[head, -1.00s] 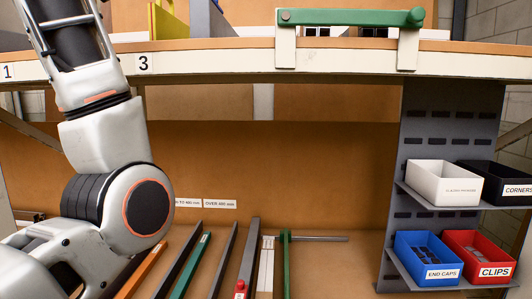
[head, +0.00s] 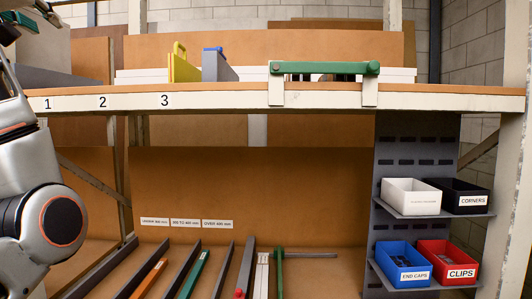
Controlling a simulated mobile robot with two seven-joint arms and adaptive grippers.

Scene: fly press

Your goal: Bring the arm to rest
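My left arm (head: 45,225) stands at the left edge with its elbow low and its forearm pointing up. My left gripper (head: 42,12) shows only in part at the top left corner, above the bench's left end and apart from the things on it. I cannot make out whether its fingers are open, and I see nothing clearly held. My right arm and gripper are out of view. A green bar (head: 325,68) lies level across two pale brackets at the front edge of the bench (head: 220,101).
A yellow piece (head: 183,67) and a grey-blue piece (head: 217,66) stand on the bench behind label 3. Below, several long bars lean in a rack. At right, a grey panel (head: 416,135) carries white (head: 411,194), black (head: 463,196), blue (head: 403,263) and red (head: 446,260) bins.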

